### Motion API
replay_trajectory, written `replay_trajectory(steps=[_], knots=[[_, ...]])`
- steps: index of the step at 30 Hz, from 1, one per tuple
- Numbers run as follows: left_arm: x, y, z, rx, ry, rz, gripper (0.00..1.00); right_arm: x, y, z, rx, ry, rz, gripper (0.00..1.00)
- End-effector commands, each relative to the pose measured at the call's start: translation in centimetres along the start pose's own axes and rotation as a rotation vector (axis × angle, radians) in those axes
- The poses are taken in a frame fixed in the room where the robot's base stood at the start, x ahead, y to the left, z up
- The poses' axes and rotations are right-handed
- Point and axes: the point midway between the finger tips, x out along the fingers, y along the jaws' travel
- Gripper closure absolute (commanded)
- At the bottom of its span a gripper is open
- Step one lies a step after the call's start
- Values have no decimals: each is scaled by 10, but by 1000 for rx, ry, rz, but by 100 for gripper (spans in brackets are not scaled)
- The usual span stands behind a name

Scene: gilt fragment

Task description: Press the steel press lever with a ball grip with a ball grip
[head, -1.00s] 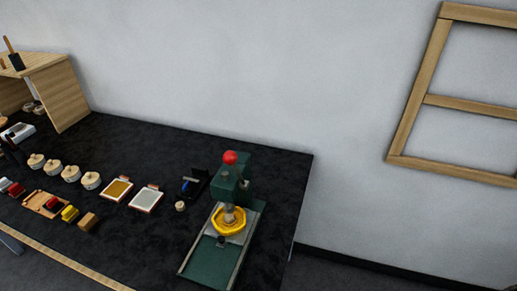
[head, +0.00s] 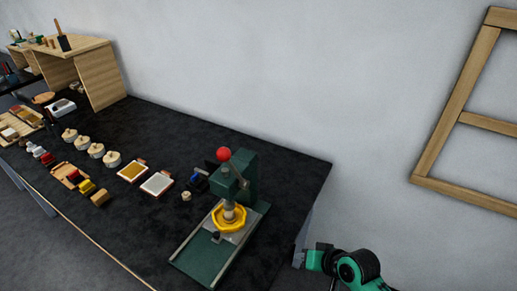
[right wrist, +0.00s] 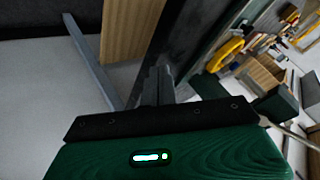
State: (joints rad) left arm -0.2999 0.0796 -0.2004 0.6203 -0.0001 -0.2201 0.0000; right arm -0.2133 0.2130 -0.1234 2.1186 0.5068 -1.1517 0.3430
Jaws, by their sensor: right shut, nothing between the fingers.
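The green press (head: 236,180) stands at the right end of the dark table. Its steel lever (head: 239,171) ends in a red ball grip (head: 224,154), which is raised at the upper left of the press head. A yellow ring-shaped piece (head: 229,216) sits under the ram; a yellow ring also shows in the right wrist view (right wrist: 225,53). My right gripper (head: 299,257) is low beside the table's right edge, to the right of the press and apart from it. In the right wrist view its fingers (right wrist: 155,86) are shut and empty. My left gripper is not in view.
Several round lidded pots (head: 96,150) stand farther left, before a wooden shelf (head: 95,75). The back right tabletop is clear.

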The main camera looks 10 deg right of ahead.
Motion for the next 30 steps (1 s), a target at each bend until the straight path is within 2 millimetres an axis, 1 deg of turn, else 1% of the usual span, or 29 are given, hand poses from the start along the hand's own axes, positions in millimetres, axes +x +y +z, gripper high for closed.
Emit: replay_trajectory(steps=[1, 2, 3, 5, 6, 8, 9, 13, 15, 18, 21, 24, 30], knots=[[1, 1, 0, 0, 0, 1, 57, -10, -20, -31, 27, 44, -70, 100], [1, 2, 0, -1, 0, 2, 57, -14, -30, -44, 53, 59, -111, 100], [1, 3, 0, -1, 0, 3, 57, -21, -43, -62, 86, 79, -167, 100], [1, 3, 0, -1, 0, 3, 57, -32, -63, -87, 134, 104, -250, 100], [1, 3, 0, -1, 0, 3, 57, -42, -76, -103, 165, 117, -308, 100], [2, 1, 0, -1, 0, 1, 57, -57, -96, -127, 209, 130, -393, 100], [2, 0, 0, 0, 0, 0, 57, -68, -109, -141, 237, 136, -449, 100], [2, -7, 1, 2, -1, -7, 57, -104, -146, -179, 317, 130, -615, 100], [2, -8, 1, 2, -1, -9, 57, -122, -162, -193, 350, 118, -688, 100], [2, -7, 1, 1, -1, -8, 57, -143, -179, -207, 385, 98, -768, 100], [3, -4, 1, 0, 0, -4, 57, -157, -189, -215, 406, 81, -816, 100], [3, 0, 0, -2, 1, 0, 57, -163, -193, -218, 417, 72, -837, 100], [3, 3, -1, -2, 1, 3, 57, -164, -194, -219, 421, 70, -842, 100]])
